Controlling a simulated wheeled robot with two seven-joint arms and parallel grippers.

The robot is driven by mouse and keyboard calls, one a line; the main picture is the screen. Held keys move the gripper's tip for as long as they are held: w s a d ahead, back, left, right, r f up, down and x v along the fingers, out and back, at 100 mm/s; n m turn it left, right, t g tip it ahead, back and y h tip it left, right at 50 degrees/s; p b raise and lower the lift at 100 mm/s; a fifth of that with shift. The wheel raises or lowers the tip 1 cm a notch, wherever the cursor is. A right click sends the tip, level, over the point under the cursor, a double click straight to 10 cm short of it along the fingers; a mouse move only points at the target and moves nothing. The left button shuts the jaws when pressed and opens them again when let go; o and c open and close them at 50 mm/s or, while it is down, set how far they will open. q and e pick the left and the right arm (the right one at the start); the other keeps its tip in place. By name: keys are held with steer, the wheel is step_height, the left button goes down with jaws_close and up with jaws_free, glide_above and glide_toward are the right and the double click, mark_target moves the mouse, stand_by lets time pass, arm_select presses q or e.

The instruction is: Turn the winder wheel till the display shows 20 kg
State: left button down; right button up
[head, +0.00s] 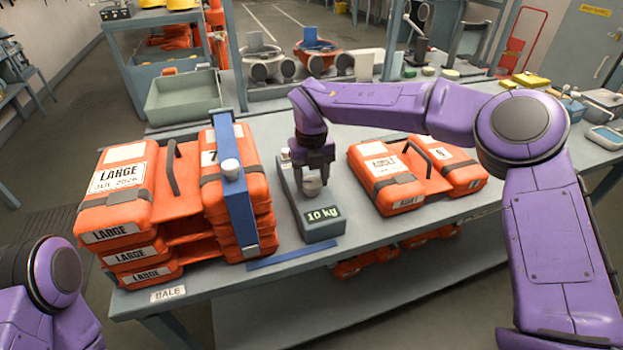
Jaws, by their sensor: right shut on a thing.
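The winder is a grey box on the bench between the orange packs, with a lit display (322,214) at its front end that reads 10 kg. The small light-grey winder wheel (312,187) stands on top of the box. My right gripper (314,174) points down from above and is shut on the wheel; its fingers hide part of it. My left arm shows only at the lower left, and its gripper is out of view.
A stack of orange packs (120,208) marked LARGE stands left, with a blue strap (239,200) bearing a white knob. Another orange pack (385,180) lies close right of the winder. A blue strip (300,256) lies along the bench's front edge. A grey tray (183,104) stands behind.

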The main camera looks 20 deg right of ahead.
mark_target(311, 182)
steer(key=shift+r, duration=0.1)
stand_by(0.3)
steer(key=o, duration=1)
steer(key=shift+o, duration=0.2)
step_height(311, 182, up, 10)
steer(key=shift+r+b, duration=0.25)
steer(key=shift+b, duration=0.15)
